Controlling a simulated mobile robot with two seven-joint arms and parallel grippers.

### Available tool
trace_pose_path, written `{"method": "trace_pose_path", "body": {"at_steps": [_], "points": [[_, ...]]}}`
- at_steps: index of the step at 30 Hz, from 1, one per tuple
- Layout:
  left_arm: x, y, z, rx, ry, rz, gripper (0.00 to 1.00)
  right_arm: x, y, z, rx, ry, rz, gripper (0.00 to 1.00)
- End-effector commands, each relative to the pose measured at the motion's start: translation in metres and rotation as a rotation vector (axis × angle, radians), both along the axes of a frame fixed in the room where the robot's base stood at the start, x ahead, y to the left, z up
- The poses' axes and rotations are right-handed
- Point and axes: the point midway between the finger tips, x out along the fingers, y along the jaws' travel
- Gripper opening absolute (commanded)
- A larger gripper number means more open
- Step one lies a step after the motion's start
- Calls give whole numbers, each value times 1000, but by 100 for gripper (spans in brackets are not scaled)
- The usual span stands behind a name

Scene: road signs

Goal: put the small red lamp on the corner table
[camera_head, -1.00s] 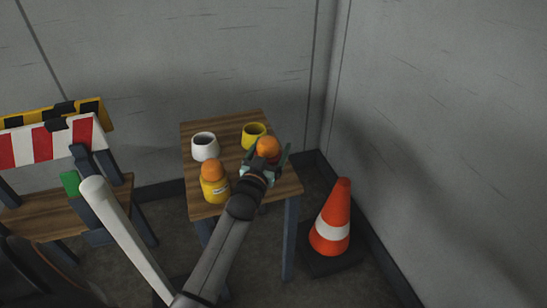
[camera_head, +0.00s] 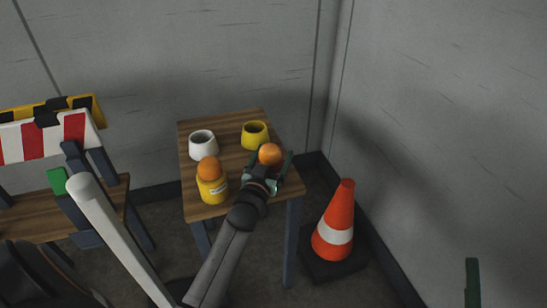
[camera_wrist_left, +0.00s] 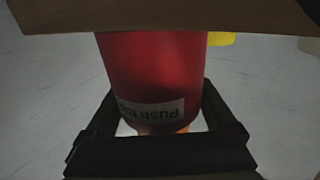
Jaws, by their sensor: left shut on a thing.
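My left gripper (camera_head: 266,183) is shut on the red lamp, over the front right part of the wooden corner table (camera_head: 232,150). The lamp's orange dome (camera_head: 270,154) shows above the fingers in the head view. In the left wrist view its red body (camera_wrist_left: 155,70) stands between the fingers, with its label upside down. A brown edge hides the end of the body there, so I cannot tell whether its base touches the table. A dark green piece (camera_head: 472,283) at the lower right looks like a finger of my right gripper; its jaw state is unclear.
A yellow lamp (camera_head: 212,188) with an orange dome stands left of my gripper on the table. A white cup (camera_head: 202,145) and yellow cup (camera_head: 255,135) stand behind. An orange cone (camera_head: 337,220) stands right on the floor, a striped barrier (camera_head: 45,138) left. Walls close the corner.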

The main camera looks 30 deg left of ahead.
Motion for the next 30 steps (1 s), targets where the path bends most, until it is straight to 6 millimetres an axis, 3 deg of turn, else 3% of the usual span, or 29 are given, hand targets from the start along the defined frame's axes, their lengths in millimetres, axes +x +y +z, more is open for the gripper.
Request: {"method": "trace_pose_path", "body": {"at_steps": [18, 19, 21, 30], "points": [[0, 0, -2, 0, -4, 0, 14, -5, 1, 8, 0, -44, 8, 100], [0, 0, -3, 0, -1, 0, 92, -6, 1, 9, -1, -46, 9, 100], [0, 0, -3, 0, 0, 0, 100, -6, 1, 10, 0, -47, 8, 100], [0, 0, -2, 0, -1, 0, 100, -6, 1, 10, 0, -45, 8, 100]]}}
